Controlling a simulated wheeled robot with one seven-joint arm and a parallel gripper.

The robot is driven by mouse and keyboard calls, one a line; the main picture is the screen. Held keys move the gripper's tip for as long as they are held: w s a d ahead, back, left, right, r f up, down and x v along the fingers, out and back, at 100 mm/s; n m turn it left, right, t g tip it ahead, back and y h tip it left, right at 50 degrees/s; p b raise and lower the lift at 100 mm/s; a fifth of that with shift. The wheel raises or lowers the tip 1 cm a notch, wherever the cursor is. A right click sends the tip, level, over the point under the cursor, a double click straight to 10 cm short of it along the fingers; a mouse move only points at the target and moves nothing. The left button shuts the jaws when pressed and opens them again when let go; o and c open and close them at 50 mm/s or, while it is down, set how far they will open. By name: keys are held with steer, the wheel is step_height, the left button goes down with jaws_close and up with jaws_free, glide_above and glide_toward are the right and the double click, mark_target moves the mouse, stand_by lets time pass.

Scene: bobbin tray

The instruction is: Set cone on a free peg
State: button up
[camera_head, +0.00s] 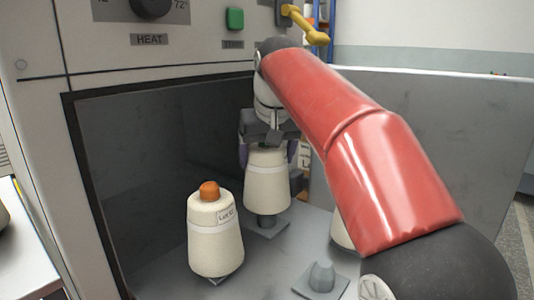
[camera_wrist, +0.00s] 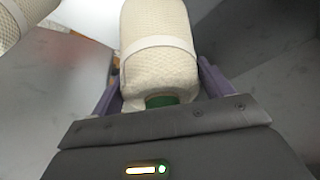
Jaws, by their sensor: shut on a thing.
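My gripper (camera_head: 267,155) is shut on a cream yarn cone (camera_head: 267,182), with purple fingers on both sides. The wrist view shows the held cone (camera_wrist: 158,55) with a pale band and a green end close to my palm. In the head view the cone is upright, with a dark peg (camera_head: 266,220) and its square base directly below. I cannot tell whether it rests on that peg. A bare grey peg (camera_head: 321,277) stands at the front right. An orange-topped cone (camera_head: 215,240) stands at the front left.
Another cone (camera_head: 341,234) is mostly hidden behind my red arm. The grey chamber wall (camera_head: 150,145) closes in on the left, under a control panel (camera_head: 180,40) with a green button. The grey tray floor (camera_head: 275,255) is bare between the pegs.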

mark_target(271, 150)
steer(key=shift+f, duration=0.3)
steer(key=shift+f+b, duration=0.95)
steer(key=shift+f, duration=0.15)
steer(key=shift+f+b, duration=0.5)
steer(key=shift+f, duration=0.5)
stand_by(0.8)
steer(key=o, duration=1.6)
steer(key=shift+c, duration=0.2)
steer(key=p+v, duration=0.2)
steer(key=v, duration=0.6)
steer(key=shift+f, duration=0.1)
